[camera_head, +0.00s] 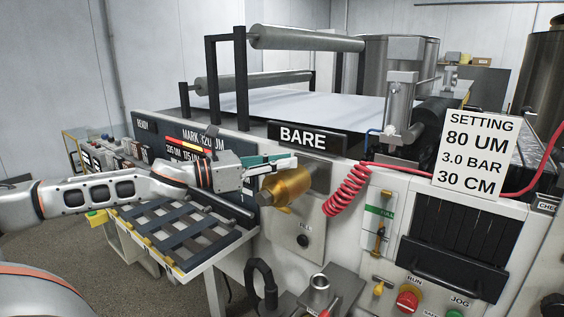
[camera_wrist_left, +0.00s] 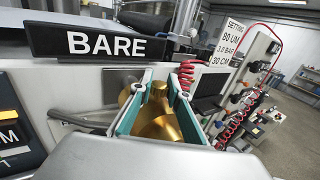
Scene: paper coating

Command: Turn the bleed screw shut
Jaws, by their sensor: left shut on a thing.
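A brass fitting (camera_head: 287,187) sticks out of the machine's front panel, below the BARE sign. My left gripper (camera_head: 284,163) reaches it from the left in the head view. In the left wrist view, its two teal-lined fingers (camera_wrist_left: 155,92) stand on either side of a brass piece (camera_wrist_left: 158,90), which appears to be the bleed screw, and are shut on it. More brass (camera_wrist_left: 165,128) shows between the fingers, nearer the palm. The exact contact is partly hidden by the fingers. My right gripper is in neither view.
The BARE sign (camera_head: 303,138) sits just above the fitting. A coiled red hose (camera_head: 347,190) hangs close on its right. A slatted rack (camera_head: 180,232) lies below my left arm. A SETTING card (camera_head: 475,152) stands farther right, above a dark vent.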

